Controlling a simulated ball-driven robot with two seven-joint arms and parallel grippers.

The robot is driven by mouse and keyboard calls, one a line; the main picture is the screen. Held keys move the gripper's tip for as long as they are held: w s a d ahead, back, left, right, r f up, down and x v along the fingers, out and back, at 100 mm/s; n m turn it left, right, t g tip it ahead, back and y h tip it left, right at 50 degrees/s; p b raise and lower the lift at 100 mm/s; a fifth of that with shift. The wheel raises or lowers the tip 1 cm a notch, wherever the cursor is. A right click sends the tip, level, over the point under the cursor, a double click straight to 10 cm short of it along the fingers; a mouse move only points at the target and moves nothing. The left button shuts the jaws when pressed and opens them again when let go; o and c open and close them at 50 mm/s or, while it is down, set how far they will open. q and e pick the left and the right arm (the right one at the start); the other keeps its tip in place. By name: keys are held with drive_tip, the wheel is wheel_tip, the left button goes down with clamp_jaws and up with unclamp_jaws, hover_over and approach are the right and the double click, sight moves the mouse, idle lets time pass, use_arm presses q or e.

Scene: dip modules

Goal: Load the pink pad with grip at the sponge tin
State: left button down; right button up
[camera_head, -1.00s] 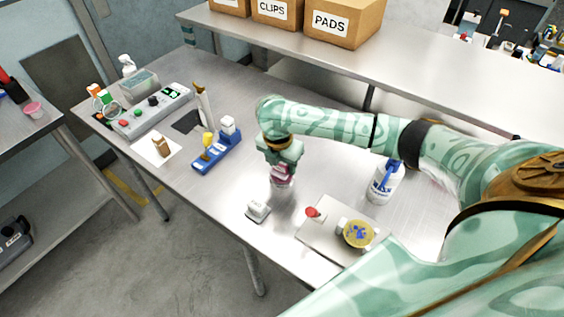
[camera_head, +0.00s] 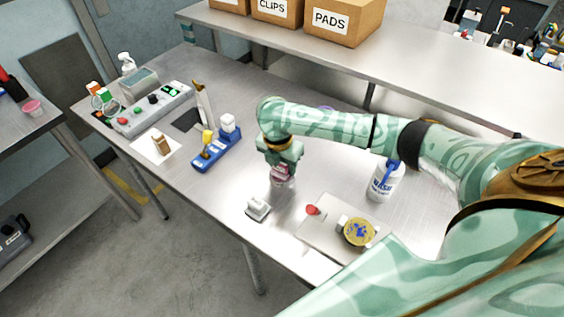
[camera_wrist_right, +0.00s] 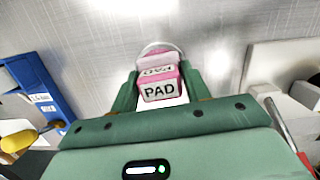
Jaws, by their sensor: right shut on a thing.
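The pink pad (camera_wrist_right: 160,88), lettered PAD, sits between the two fingers of my right gripper (camera_wrist_right: 158,92), which is shut on it. In the head view the pad (camera_head: 281,172) shows below my right gripper (camera_head: 281,165), low over the table's middle. A pale curved rim (camera_wrist_right: 163,45) shows just beyond the pad in the wrist view; I cannot tell whether the pad touches it. My left gripper is not in view.
A wash bottle (camera_head: 384,181) stands behind. A blue stand (camera_head: 217,152) and a control box (camera_head: 152,108) are to the left.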

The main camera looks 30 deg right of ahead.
drive_tip(key=shift+s+f+p, duration=0.1)
drive_tip(key=shift+f+p, duration=0.05)
drive_tip(key=shift+p, duration=0.35)
idle(1.6)
wheel_tip(320, 180, up, 7)
drive_tip(key=p, duration=0.9)
idle(0.6)
